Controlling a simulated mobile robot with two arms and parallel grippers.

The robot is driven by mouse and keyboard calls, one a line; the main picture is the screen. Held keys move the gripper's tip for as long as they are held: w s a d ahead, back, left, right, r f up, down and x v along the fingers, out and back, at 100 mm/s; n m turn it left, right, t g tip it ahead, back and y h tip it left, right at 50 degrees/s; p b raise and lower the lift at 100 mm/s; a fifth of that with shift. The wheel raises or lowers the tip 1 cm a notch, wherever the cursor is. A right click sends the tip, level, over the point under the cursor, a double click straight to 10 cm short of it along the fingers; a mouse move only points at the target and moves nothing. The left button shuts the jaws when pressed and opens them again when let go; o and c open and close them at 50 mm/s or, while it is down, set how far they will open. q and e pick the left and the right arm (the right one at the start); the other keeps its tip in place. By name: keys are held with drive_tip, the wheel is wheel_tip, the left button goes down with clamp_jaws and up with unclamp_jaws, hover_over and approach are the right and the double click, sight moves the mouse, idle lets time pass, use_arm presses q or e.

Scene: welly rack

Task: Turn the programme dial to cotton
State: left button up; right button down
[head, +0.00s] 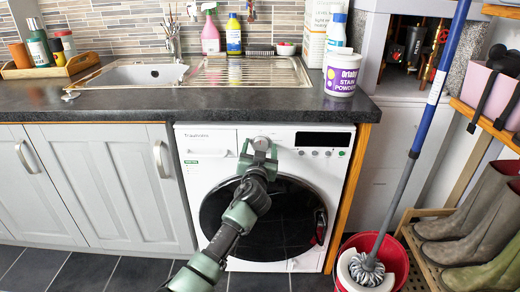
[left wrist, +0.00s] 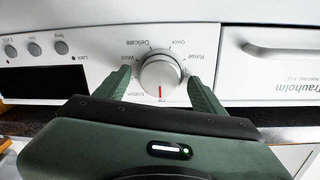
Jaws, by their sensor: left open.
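The washing machine (head: 225,175) is white with a dark round door. Its programme dial (left wrist: 160,72) is a silver-white knob with a red mark pointing down in the left wrist view, where the panel appears upside down. The cotton label (left wrist: 137,88) is at the dial's lower left in that view, apart from the red mark. Wool, delicate, quick and rinse labels run around the dial. My left gripper (head: 258,158) is at the panel, open, with one finger on each side of the dial. I cannot tell whether the fingers touch it. My right gripper is not in view.
The detergent drawer (head: 207,144) is left of the dial, and a dark display (head: 323,139) is to its right. The worktop (head: 200,103) overhangs above. A red mop bucket (head: 390,255) stands on the floor at right, by a rack with wellies (head: 462,215).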

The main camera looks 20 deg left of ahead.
use_arm(q)
drive_tip(key=c, duration=1.4)
drive_tip(key=shift+o, duration=0.2)
drive_tip(key=shift+m, duration=0.3)
drive_tip(key=m+p, duration=0.1)
drive_tip(key=m, duration=0.3)
drive_tip(key=shift+d+r+p, duration=0.1)
drive_tip(key=shift+p, duration=0.2)
drive_tip(key=shift+m+g+p, duration=0.3)
drive_tip(key=shift+m+p, duration=0.15)
drive_tip(key=shift+m, duration=1.15)
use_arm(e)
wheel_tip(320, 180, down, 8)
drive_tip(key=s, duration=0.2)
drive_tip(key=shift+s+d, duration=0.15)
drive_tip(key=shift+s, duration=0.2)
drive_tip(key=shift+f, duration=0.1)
use_arm(q)
drive_tip(key=o, duration=1.4)
drive_tip(key=shift+c, duration=0.2)
